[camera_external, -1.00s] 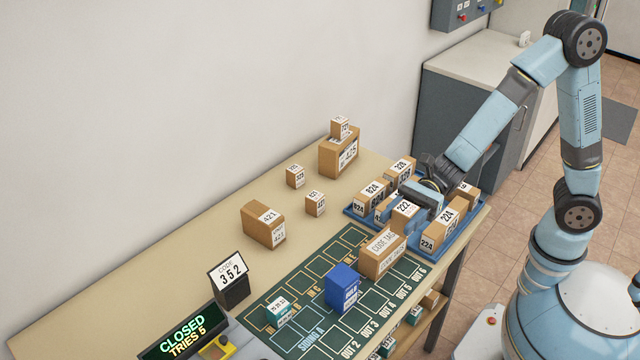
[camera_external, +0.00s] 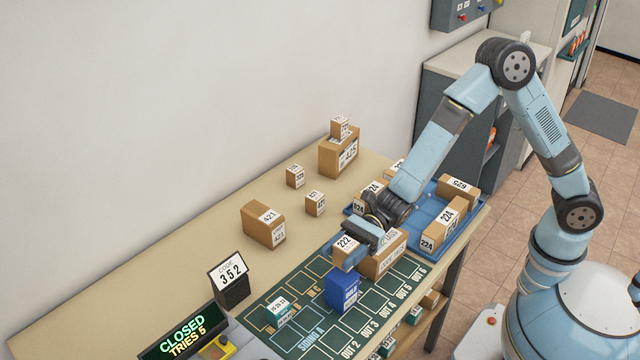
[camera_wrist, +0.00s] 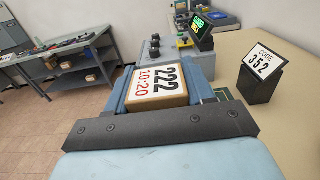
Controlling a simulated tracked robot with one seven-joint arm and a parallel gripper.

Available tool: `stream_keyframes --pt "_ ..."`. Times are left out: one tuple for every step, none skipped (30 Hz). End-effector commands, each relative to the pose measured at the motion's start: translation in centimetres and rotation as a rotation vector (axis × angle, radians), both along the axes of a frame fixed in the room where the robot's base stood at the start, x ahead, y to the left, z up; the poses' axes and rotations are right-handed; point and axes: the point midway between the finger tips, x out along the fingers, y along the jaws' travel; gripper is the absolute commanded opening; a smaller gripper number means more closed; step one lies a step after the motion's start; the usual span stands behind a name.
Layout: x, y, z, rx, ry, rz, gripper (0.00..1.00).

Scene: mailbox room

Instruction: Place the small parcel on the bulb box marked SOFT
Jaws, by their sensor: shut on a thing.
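My gripper (camera_external: 362,246) is shut on a small brown parcel (camera_external: 345,253) with a white label reading 222. In the wrist view the parcel (camera_wrist: 157,86) sits between the two blue fingers of my gripper (camera_wrist: 158,98), its label also showing 10:20 in red. A blue box (camera_external: 342,290) with white lettering, apparently BULB, stands on the green marked mat just in front of and below the held parcel. I cannot read SOFT on it. The parcel appears above and behind the box, apart from it; the exact gap cannot be told.
A brown box with a white label (camera_external: 383,262) stands close beside my gripper. The blue tray (camera_external: 428,208) at right holds several parcels. A teal box (camera_external: 278,316) and code stand (camera_external: 231,286) are at left. Brown parcel 421 (camera_external: 262,226) stands behind the mat.

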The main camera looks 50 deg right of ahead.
Motion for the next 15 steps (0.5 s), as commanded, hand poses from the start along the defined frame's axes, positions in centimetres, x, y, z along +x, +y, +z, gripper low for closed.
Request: stream_keyframes --pt "0.0 0.1 -0.1 0.000 0.000 0.000 0.19" --pt "0.1 0.1 -0.2 0.000 0.000 0.000 0.19" --pt "0.2 0.2 -0.4 0.000 0.000 0.000 0.19" --pt "0.2 0.3 -0.5 0.000 0.000 0.000 0.19" --pt "0.3 0.4 -0.7 0.000 0.000 0.000 0.19" --pt "0.5 0.6 -1.0 0.000 0.000 0.001 0.19" --pt "0.4 0.6 -1.5 0.000 0.001 0.001 0.19" --pt "0.4 0.5 -1.9 0.000 0.001 0.001 0.19" --pt "0.4 0.5 -2.5 0.000 0.002 0.002 0.19" --pt "0.4 0.5 -2.9 0.000 0.002 0.002 0.19" --pt "0.3 0.5 -3.2 -0.001 0.002 0.002 0.19" --pt "0.3 0.5 -3.6 0.000 0.001 0.002 0.19" --pt "0.4 0.5 -3.7 0.000 0.000 0.001 0.19" --pt "0.4 0.5 -3.8 0.001 -0.001 0.001 0.19" --pt "0.4 0.5 -3.8 0.001 -0.001 0.001 0.19"
